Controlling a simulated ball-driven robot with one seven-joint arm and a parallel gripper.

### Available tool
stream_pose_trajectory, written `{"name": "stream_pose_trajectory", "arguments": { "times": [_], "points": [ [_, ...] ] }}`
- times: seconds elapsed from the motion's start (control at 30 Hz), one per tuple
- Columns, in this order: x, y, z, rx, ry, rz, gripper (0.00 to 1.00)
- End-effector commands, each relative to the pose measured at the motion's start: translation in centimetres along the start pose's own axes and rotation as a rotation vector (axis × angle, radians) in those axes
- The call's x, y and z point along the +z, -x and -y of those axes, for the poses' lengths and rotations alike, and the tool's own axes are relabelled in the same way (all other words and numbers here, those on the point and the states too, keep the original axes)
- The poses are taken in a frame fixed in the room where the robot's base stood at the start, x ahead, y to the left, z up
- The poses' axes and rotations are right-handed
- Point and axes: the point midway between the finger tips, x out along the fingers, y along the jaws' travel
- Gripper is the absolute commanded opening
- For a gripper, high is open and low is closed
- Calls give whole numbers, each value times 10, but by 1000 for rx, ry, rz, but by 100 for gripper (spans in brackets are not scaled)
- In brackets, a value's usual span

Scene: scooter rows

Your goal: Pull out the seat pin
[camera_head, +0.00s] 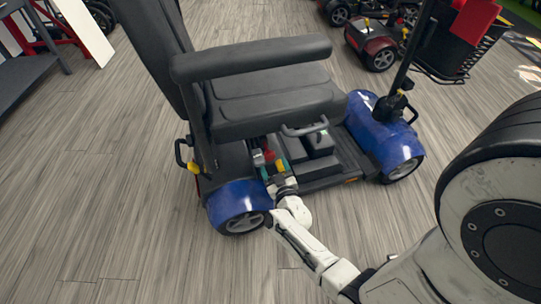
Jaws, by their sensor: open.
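The blue and black scooter (235,200) stands in the middle of the head view, its seat (272,98) above the rear body. My gripper (275,168) is in the gap under the seat, at the near side of the seat post area, with its jaws open. A small red part (268,155) and a yellow part (281,167) show right at the fingers. I cannot tell which of these small parts is the seat pin, or whether the fingers touch it. My gripper and arm hide part of this area.
A grey seat lever (304,130) sticks out under the seat's front edge, right of my gripper. The black armrest (250,58) overhangs from above. The wooden floor at left and front is clear.

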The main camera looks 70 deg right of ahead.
Motion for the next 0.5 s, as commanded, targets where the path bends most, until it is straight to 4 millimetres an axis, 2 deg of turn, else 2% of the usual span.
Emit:
{"name": "stream_pose_trajectory", "arguments": {
  "times": [0.03,0.2,0.33,0.5],
  "points": [
    [-3,12,-1,-3,1,2,71],
    [-2,40,0,-2,-1,1,71],
    [-1,52,0,0,-1,0,71],
    [-1,58,0,-1,-2,-1,71]
  ]
}}
